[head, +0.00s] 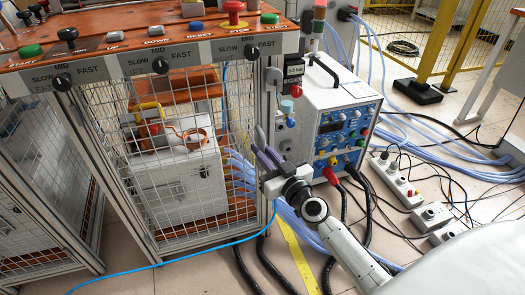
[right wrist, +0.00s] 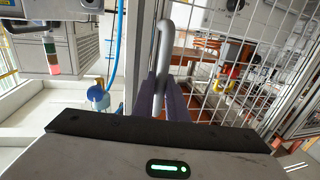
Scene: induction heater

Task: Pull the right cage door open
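The right cage door (head: 172,175) is a wire mesh panel in a metal frame, under the orange control top. It looks closed against the cage. Its mesh also shows in the right wrist view (right wrist: 216,75). A grey loop handle (right wrist: 164,45) stands upright at the door's edge; in the head view its upper part (head: 261,138) shows just above my fingers. My right gripper (head: 267,158) is at this handle. In the right wrist view its two purple fingers (right wrist: 161,98) lie on either side of the handle, with little or no gap. My left gripper is not in view.
A white power unit (head: 335,120) with knobs and cables stands right of the cage. A white box with a copper coil (head: 190,138) is inside the cage. Blue hoses and black cables (head: 440,175) cover the floor at right. Floor before the door is mostly clear except a blue cable (head: 165,263).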

